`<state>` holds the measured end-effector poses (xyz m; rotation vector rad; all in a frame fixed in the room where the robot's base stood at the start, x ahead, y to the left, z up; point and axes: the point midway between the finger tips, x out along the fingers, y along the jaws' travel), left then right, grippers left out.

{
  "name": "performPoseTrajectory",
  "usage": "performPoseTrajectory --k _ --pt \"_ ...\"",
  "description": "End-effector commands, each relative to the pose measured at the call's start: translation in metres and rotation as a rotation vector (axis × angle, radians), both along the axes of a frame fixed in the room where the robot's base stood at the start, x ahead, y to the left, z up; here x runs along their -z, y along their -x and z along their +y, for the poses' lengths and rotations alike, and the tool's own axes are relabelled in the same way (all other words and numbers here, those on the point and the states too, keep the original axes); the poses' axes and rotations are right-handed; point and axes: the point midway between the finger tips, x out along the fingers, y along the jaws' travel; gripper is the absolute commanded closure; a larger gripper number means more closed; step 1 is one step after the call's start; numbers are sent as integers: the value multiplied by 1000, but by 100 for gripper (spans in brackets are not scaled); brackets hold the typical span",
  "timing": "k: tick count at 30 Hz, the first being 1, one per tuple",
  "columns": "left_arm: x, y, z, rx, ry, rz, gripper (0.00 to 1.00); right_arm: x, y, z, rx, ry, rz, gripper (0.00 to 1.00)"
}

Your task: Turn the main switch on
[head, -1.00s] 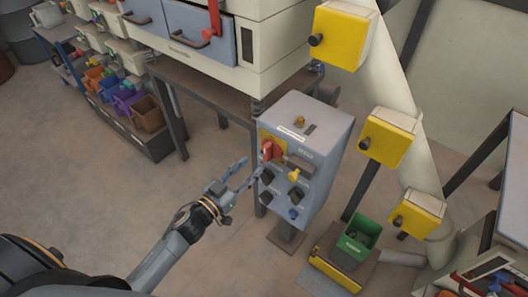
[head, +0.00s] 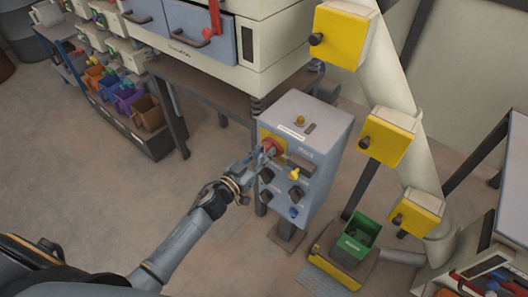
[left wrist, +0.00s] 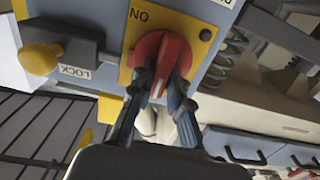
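The main switch is a red rotary handle (head: 271,149) on a yellow plate, on the upper left front of a grey control box (head: 318,160). The red handle also fills the middle of the left wrist view (left wrist: 160,58), with the word ON printed on the yellow plate beside it. My left gripper (head: 265,156) is at the handle. In the left wrist view its two fingers (left wrist: 161,88) lie one on each side of the handle's grip, close against it, and hide part of its sides. My right gripper is not in view.
Below the switch the box carries black knobs, a yellow knob (head: 294,175) and a blue knob (head: 293,212). A yellow knob on a LOCK slider (left wrist: 40,59) is close beside the switch. A green bin (head: 355,236) stands right of the box.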

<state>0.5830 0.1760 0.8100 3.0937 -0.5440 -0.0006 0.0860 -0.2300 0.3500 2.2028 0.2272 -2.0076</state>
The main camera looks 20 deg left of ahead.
Motion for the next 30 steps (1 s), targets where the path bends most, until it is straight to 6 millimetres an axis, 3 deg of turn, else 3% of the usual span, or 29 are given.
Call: performPoseTrajectory --k 14,30 --pt "0 0 -1 1 -64 -23 100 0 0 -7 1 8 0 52" --pt "2 2 -5 1 -487 -177 100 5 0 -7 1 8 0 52"
